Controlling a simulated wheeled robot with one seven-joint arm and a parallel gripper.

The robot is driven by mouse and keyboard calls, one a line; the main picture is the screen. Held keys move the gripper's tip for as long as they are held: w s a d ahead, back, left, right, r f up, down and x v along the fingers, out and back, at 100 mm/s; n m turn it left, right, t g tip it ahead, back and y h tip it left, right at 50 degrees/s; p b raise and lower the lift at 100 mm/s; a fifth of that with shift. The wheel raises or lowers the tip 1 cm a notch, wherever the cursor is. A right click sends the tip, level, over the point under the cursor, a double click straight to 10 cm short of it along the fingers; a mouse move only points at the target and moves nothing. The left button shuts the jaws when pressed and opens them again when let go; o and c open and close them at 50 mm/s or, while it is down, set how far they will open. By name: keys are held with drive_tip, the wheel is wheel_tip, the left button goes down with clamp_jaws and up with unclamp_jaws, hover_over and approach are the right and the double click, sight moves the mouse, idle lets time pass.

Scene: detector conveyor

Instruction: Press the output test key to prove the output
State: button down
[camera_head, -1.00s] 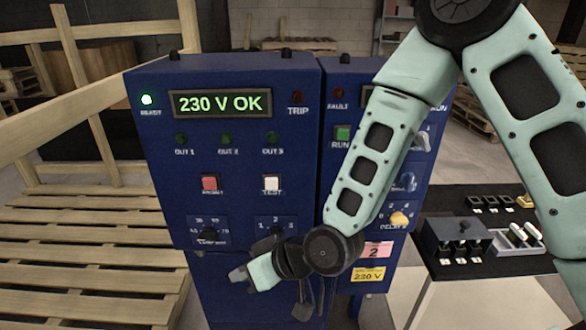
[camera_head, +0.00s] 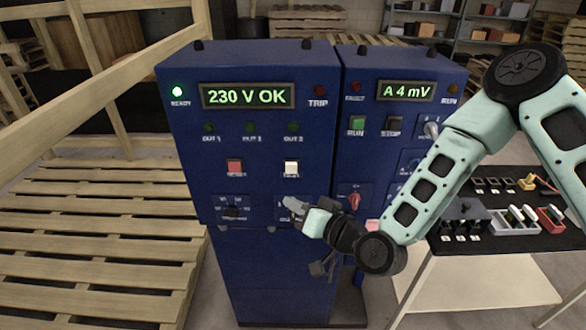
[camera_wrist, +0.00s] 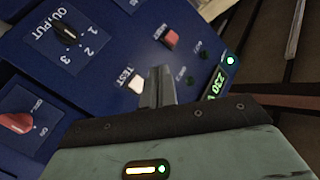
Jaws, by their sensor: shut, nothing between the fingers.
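The white TEST key (camera_head: 291,168) is on the left blue cabinet (camera_head: 262,140), right of the red RESET key (camera_head: 234,167). It also shows in the wrist view (camera_wrist: 136,83). My gripper (camera_head: 291,203) is shut and empty, its tips just below the TEST key. In the wrist view the fingers (camera_wrist: 157,86) appear beside the key, and I cannot tell touch from a small gap. The display (camera_head: 246,95) reads 230 V OK, and the READY lamp (camera_head: 177,91) glows green. The OUT 1, OUT 2 and OUT 3 lamps are dark.
The right cabinet's display (camera_head: 406,91) reads A 4 mV, above a green RUN key (camera_head: 357,124) and a red knob (camera_head: 355,201). A black-topped table (camera_head: 510,250) with small parts stands right. Wooden pallets (camera_head: 90,240) stand left.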

sight(286, 169)
drive_tip(key=w, duration=0.8)
drive_tip(key=shift+w+d, duration=0.15)
drive_tip(key=shift+w, duration=0.2)
drive_tip(key=shift+w, duration=0.1)
idle(1.7)
drive_tip(key=shift+w+b, duration=0.35)
drive_tip(key=shift+b, duration=0.05)
drive_tip(key=shift+w, duration=0.5)
idle(0.6)
drive_tip(key=shift+s, duration=0.15)
idle(0.3)
drive_tip(key=shift+s+b, duration=0.35)
drive_tip(key=shift+s, duration=0.45)
drive_tip(key=shift+s, duration=0.1)
drive_tip(key=shift+s, duration=2.4)
